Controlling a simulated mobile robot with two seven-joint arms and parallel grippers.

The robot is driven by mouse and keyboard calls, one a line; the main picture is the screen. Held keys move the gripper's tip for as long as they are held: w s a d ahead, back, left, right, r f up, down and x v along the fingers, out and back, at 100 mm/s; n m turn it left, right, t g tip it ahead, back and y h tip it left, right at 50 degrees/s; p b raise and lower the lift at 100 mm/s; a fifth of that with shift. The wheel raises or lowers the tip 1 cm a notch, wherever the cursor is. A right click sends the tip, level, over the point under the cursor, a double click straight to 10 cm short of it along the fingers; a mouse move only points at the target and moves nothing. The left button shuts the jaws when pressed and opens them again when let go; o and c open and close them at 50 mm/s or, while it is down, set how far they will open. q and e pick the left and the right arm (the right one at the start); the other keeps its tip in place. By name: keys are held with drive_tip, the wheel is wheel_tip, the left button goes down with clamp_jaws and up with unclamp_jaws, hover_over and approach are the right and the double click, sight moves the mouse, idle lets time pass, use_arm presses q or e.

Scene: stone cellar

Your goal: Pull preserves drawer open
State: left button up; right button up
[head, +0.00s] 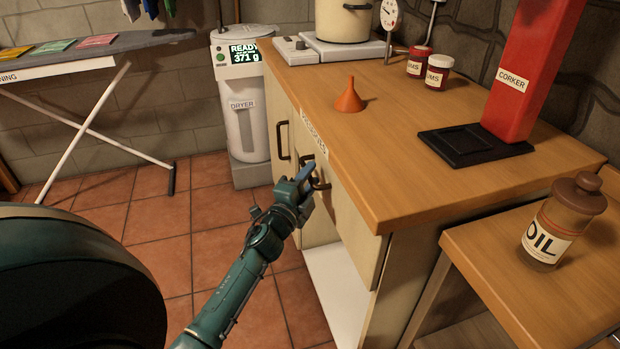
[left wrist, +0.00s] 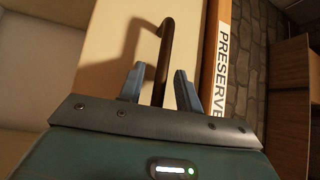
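The PRESERVES label (head: 314,133) is on the front edge of the wooden counter, and it also shows in the left wrist view (left wrist: 222,68). Below it is a cream front with a dark bar handle (head: 319,184). In the left wrist view the handle (left wrist: 163,52) runs down between the two blue fingers, with a gap visible on each side. My left gripper (head: 304,179) is at this handle, open around it. Part of the handle is hidden behind the gripper. The front looks closed. My right gripper is in neither view.
A second dark handle (head: 281,141) is farther along the cabinet. The counter (head: 390,130) holds an orange funnel (head: 349,97), jars and a red corker (head: 520,70). An oil jar (head: 556,222) stands on the lower table at right.

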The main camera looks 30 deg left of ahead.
use_arm(q)
drive_tip(key=shift+w, duration=0.25)
clamp_jaws()
idle(0.5)
